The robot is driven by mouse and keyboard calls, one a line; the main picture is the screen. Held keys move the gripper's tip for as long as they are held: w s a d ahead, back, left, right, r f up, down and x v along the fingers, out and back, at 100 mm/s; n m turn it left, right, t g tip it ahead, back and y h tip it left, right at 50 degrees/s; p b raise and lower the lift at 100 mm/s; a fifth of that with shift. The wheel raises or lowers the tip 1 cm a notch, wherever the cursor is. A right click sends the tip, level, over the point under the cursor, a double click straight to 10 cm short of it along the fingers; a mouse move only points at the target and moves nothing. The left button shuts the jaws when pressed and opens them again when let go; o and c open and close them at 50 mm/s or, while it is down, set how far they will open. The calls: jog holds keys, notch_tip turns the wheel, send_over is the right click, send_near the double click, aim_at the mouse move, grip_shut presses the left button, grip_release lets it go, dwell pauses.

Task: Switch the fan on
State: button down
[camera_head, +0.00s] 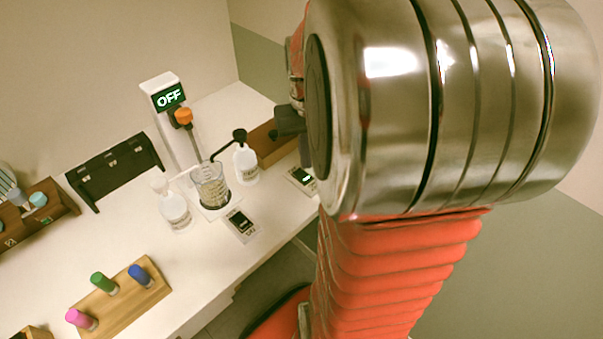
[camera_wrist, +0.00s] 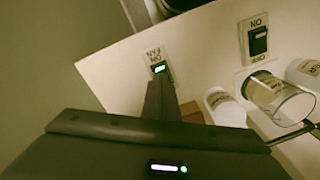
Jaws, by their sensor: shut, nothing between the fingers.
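The fan switch plate (camera_wrist: 156,60) lies on the white table near its edge. It reads "FAN" and "ON" upside down in the wrist view and shows a lit green patch. In the head view the plate (camera_head: 302,180) sits at the table's right edge. My gripper (camera_wrist: 161,82) is shut and empty, its fingertips right at the near side of the switch; I cannot tell whether they touch it. In the head view my dark gripper (camera_head: 290,120) is partly hidden behind my arm.
A second switch plate (camera_head: 241,224) with a black rocker lies left of the fan switch. A glass beaker (camera_head: 211,186), white bottles (camera_head: 246,165) and a stand (camera_head: 162,92) reading "OFF" are close by. A wooden rack (camera_head: 126,304) with coloured-cap bottles stands in front.

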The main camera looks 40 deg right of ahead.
jog(key=shift+r, duration=1.45)
jog(key=shift+f, duration=0.4)
jog(key=s+a+r+n+t, duration=0.2)
jog(key=a+r, duration=0.1)
jog(key=a, duration=0.8)
jog(key=s+a+r+n+t, duration=0.2)
jog(key=a+r+n+t, duration=0.1)
jog(key=a, duration=0.9)
jog(key=shift+a+r+n+t, duration=0.2)
jog(key=shift+r+n+t, duration=0.05)
jog(key=shift+n+t, duration=0.05)
